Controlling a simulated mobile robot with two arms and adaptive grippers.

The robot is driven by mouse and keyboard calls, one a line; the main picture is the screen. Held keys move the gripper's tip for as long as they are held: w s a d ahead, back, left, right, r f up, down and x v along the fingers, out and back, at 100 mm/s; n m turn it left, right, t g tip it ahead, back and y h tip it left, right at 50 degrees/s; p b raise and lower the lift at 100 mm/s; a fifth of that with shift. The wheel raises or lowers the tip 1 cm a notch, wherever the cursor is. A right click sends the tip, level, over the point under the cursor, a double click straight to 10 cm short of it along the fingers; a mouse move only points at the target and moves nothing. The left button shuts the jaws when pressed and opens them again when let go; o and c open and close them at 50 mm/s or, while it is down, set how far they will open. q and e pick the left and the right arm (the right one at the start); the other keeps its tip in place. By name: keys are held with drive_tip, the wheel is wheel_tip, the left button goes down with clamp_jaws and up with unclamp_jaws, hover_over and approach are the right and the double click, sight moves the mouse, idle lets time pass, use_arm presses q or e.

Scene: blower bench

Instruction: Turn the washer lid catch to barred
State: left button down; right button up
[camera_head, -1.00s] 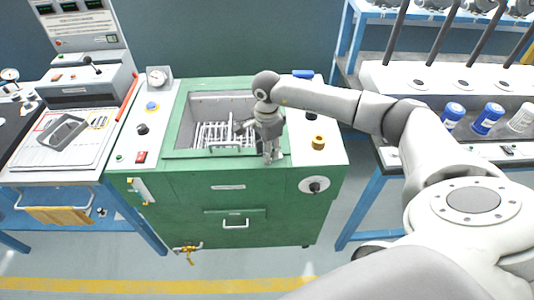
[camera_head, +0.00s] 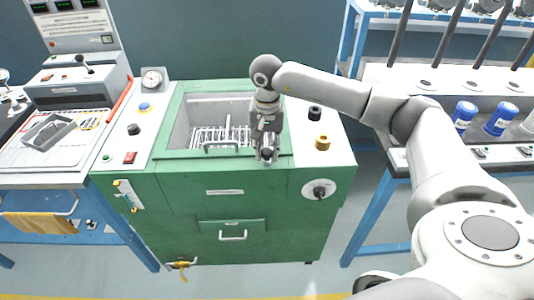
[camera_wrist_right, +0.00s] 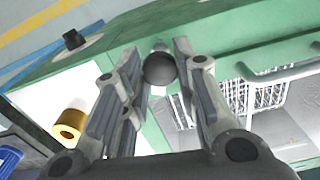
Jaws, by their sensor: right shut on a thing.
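The washer is a green cabinet (camera_head: 190,212) with a wire basket (camera_head: 222,135) in its open well. A dark ball-ended knob, seemingly the lid catch, sits at the well's front right corner; it shows in the wrist view (camera_wrist_right: 160,68) and at the fingertips in the head view (camera_head: 267,153). My right gripper (camera_head: 266,148) reaches down over it, with its fingers (camera_wrist_right: 158,72) closed on either side of the ball. The knob's base and any catch markings are hidden or too small to read. My left gripper is not in view.
A yellow-brass knob (camera_head: 322,143) and a black knob (camera_head: 315,113) stand on the white panel right of the well. A handle (camera_head: 221,147) lies along the well's front edge. Benches stand on both sides, the right one holding blue-capped bottles (camera_head: 463,115).

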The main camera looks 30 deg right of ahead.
sight(267, 151)
drive_tip(key=shift+r+n+b, duration=0.1)
drive_tip(key=shift+n+b, duration=1)
drive_tip(key=shift+n, duration=1)
drive_tip(key=shift+w, duration=0.1)
drive_tip(key=o, duration=1)
drive_tip(key=shift+o, duration=0.2)
wheel_tip(267, 151, up, 12)
